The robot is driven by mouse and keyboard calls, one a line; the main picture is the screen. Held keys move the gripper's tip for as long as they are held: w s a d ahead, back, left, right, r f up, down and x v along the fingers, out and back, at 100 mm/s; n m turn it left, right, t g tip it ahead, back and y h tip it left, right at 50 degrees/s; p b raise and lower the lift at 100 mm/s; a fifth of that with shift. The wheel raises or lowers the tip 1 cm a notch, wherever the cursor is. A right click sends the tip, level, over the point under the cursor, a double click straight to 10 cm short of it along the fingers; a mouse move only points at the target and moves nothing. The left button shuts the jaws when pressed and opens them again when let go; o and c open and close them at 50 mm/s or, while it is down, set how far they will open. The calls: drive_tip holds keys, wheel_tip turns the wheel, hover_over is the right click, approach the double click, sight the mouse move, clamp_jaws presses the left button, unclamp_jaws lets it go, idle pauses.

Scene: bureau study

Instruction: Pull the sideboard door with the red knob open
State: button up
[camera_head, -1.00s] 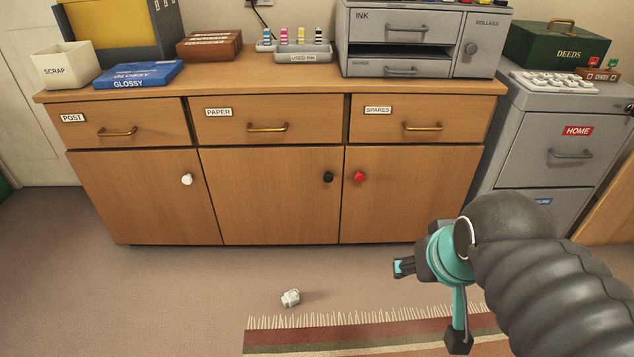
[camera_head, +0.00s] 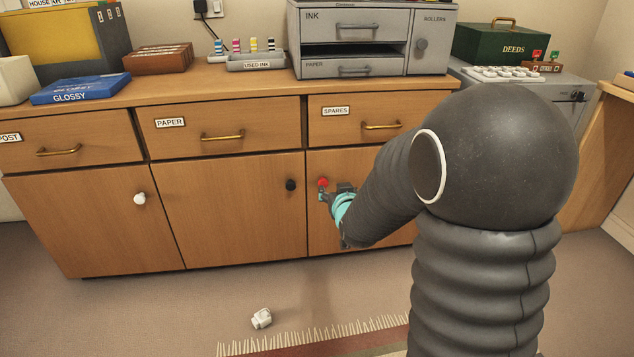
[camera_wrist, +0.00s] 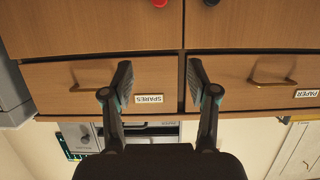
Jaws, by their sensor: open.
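The sideboard (camera_head: 230,255) stands against the wall. Its right door (camera_head: 320,228) is shut and carries the red knob (camera_head: 323,182) near its upper left corner. My arm hides much of this door's right part. In the head view my gripper (camera_head: 333,192) is just below and to the right of the red knob. Whether they touch is hard to tell. In the upside-down wrist view my gripper (camera_wrist: 160,82) is open, with nothing between the fingers. The red knob (camera_wrist: 160,2) is cut by the top edge there, apart from the fingertips.
The middle door has a black knob (camera_head: 291,185) and the left door a white knob (camera_head: 139,198). The SPARES drawer handle (camera_head: 382,126) sits above the right door. A small white object (camera_head: 262,318) lies on the floor near the fringed rug (camera_head: 300,348).

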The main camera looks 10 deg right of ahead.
sight(323, 184)
drive_tip(key=w+f+t+b, duration=0.2)
drive_tip(key=w+f+t, duration=0.25)
drive_tip(key=f, duration=0.65)
drive_tip(key=shift+g, duration=0.45)
drive_tip(key=w, duration=1.4)
drive_tip(key=shift+w+r+b, duration=0.1)
drive_tip(key=shift+r+b, duration=0.1)
drive_tip(key=shift+b, duration=0.15)
clamp_jaws()
